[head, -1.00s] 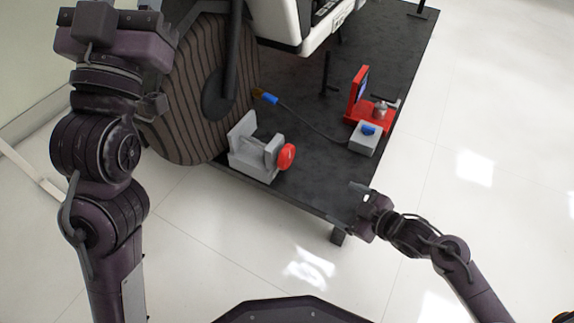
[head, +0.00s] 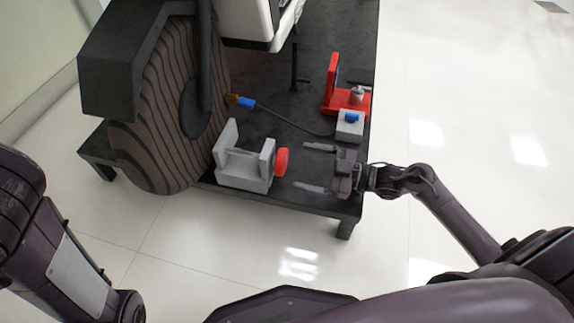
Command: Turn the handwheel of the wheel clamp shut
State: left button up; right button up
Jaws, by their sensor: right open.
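The wheel clamp (head: 243,170) is a grey block with two upright jaws near the front edge of the dark table, beside the large brown wheel. Its red handwheel (head: 282,162) sticks out on the right side. My right gripper (head: 312,167) is open, its two pale fingers pointing left, one toward the back and one toward the front. The fingertips are just right of the handwheel and appear apart from it. My left arm (head: 50,240) shows at the lower left, but its gripper is out of view.
A red stand (head: 335,85) and a grey box with a blue top (head: 349,126) sit behind my right gripper. A cable runs from the box to a blue connector (head: 245,103) near the brown wheel (head: 160,120). A dark post (head: 295,65) stands farther back.

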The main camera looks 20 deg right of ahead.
aim_at(286, 162)
jog(key=b+x, duration=0.1)
jog(key=x, duration=0.4)
jog(key=shift+w+a+b, duration=0.1)
jog(key=shift+a+b, duration=0.05)
jog(key=shift+b, duration=0.25)
